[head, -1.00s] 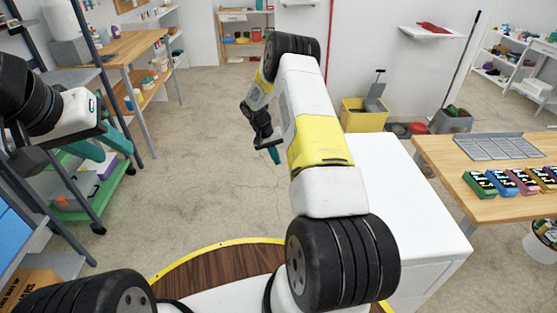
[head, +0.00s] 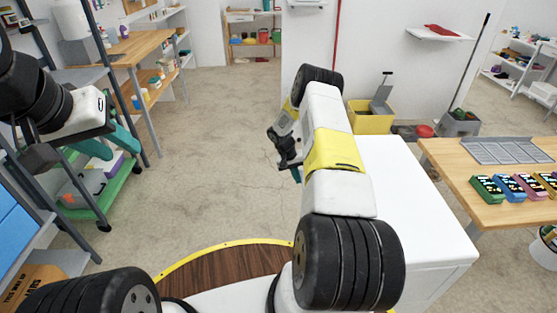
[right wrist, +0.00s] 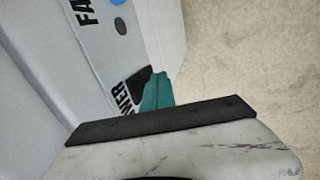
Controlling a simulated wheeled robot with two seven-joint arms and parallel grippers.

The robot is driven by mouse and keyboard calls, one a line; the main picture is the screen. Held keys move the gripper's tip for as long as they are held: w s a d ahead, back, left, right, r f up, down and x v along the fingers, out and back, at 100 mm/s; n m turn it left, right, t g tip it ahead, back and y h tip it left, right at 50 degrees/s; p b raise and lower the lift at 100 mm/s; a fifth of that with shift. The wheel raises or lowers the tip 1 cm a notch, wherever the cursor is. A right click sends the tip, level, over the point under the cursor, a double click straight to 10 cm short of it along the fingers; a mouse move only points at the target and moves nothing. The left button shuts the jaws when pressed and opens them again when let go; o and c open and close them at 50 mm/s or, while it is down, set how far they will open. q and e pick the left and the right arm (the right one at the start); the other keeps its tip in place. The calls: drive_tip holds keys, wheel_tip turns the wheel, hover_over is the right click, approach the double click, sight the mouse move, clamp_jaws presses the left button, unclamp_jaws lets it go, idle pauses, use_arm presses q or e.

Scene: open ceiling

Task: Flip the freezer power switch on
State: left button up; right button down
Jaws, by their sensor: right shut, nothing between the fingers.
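The white freezer (head: 420,215) stands right of centre in the head view, partly behind my right arm. In the right wrist view its pale front panel (right wrist: 60,70) carries partly cut-off black lettering, including "OWER" (right wrist: 122,98). A black switch (right wrist: 138,82) sits beside that lettering, partly covered by my teal fingertip. My right gripper (head: 294,170) is shut and empty by the freezer's left side; it also shows in the right wrist view (right wrist: 157,92). I cannot tell whether it touches the switch, or which way the switch is set. My left gripper (head: 108,142) is open and empty at far left.
A wooden table (head: 505,205) with a grey tray and several coloured boxes stands right of the freezer. A yellow bin (head: 369,118) is behind it. A shelved cart (head: 100,200) is at the left, close to my left gripper. The middle floor is clear.

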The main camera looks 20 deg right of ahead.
drive_tip(key=shift+d, duration=0.15)
drive_tip(key=shift+s+d+f+h, duration=0.15)
drive_tip(key=shift+d+f+h, duration=0.1)
drive_tip(key=shift+h, duration=0.25)
drive_tip(key=shift+d+r, duration=0.1)
drive_tip(key=shift+r, duration=0.75)
